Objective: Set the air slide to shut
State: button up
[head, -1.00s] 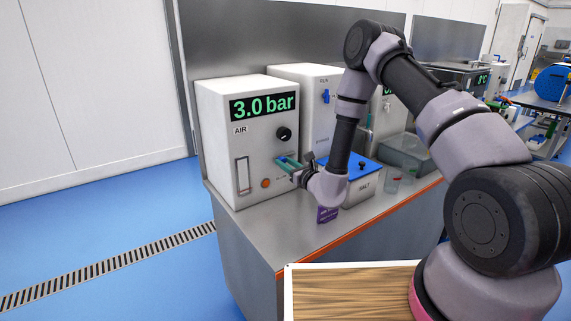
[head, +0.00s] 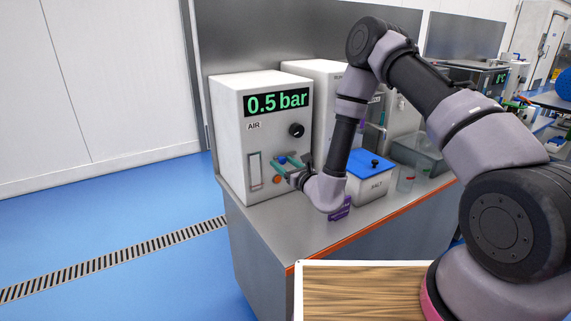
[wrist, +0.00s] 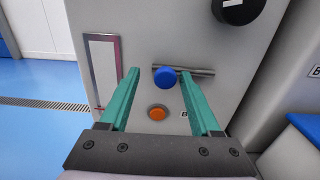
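The air unit (head: 228,140) is a white box labelled AIR with a green display (head: 276,101) reading 0.5 bar. On its front, the air slide's blue knob (wrist: 166,77) sits near the left end of a short horizontal grey rail (wrist: 200,72). The knob also shows in the head view (head: 281,160). My gripper (wrist: 159,73) is open, with one teal finger on each side of the knob. A gap shows left of the knob and a smaller one on the right. No grip on it shows.
An orange button (wrist: 157,113) sits below the knob, a tall framed window (wrist: 103,65) to the left, and a black dial (wrist: 238,8) above right.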

jog(key=v, duration=1)
jog(key=shift+s+d, duration=0.3)
